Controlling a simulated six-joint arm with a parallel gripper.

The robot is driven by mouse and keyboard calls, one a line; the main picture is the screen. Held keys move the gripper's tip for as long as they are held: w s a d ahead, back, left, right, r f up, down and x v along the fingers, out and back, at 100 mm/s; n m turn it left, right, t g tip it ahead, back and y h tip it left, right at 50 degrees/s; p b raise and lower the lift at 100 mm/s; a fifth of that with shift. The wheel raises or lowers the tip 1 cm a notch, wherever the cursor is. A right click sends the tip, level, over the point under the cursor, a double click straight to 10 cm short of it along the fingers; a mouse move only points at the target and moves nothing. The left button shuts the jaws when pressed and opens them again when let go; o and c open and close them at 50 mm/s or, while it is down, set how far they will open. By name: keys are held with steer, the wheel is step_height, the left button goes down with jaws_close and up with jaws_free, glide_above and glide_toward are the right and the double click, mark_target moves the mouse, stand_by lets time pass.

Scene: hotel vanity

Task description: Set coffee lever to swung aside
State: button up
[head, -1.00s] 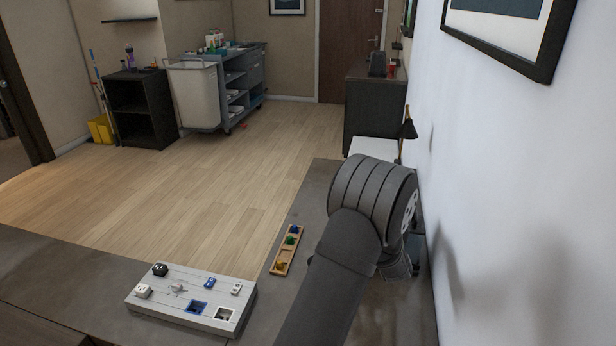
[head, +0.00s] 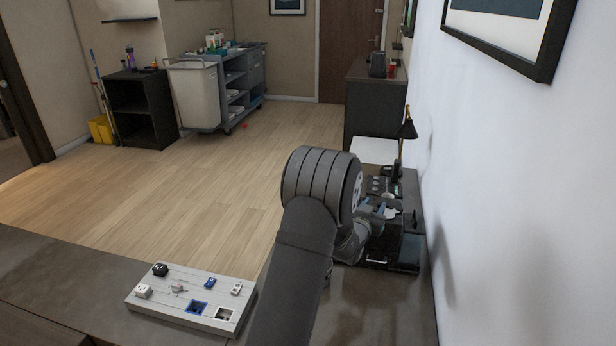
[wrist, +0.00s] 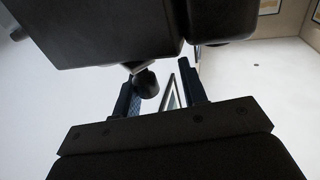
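The coffee machine (head: 395,245) is a dark box on the counter by the right wall, partly hidden by my arm. In the wrist view, a black housing (wrist: 110,30) fills the top, with a dark rounded knob on a short stem (wrist: 147,83) below it, which looks like the lever. My gripper (head: 380,210) is at the machine's upper side. In the wrist view, my gripper (wrist: 160,88) has its two blue-black fingers apart. The knob is beside the left finger, within the gap as seen; I cannot tell whether they touch. The lever's position is unclear in the head view.
A white panel (head: 150,308) with small switches and sockets lies on the counter at front left. The white wall (head: 500,200) is close on the right. The floor beyond the counter is open.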

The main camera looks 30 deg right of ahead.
steer(key=shift+w+d+m+g+h, duration=0.2)
steer(key=shift+w+m+g+h, duration=0.2)
steer(key=shift+w+m+g, duration=0.4)
steer(key=shift+w+d+m+g+h, duration=0.2)
steer(key=shift+w+m+g+h, duration=0.3)
steer(key=shift+g, duration=0.6)
steer(key=shift+w+d+m+g, duration=0.25)
steer(key=shift+m+g, duration=0.25)
steer(key=shift+g, duration=0.25)
steer(key=shift+w+d+m+g, duration=0.25)
steer(key=shift+m+g, duration=0.25)
steer(key=shift+g, duration=0.3)
steer(key=shift+w+d+m+g, duration=0.25)
steer(key=shift+m+g, duration=0.25)
steer(key=shift+g, duration=0.25)
steer(key=shift+w+a, duration=0.15)
steer(key=shift+a, duration=0.1)
steer(key=a, duration=1.7)
steer(key=w+d+r+n+t+y, duration=0.2)
steer(key=w+n+t+y, duration=0.1)
steer(key=w, duration=0.5)
steer(key=w+d+r+n+t+y, duration=0.1)
steer(key=w+d+n+t+y, duration=0.1)
steer(key=w+t, duration=0.4)
steer(key=shift+w+d+r+n+y, duration=0.35)
steer(key=shift+w+n+y, duration=0.35)
steer(key=shift+w, duration=0.9)
steer(key=shift+s+f, duration=0.1)
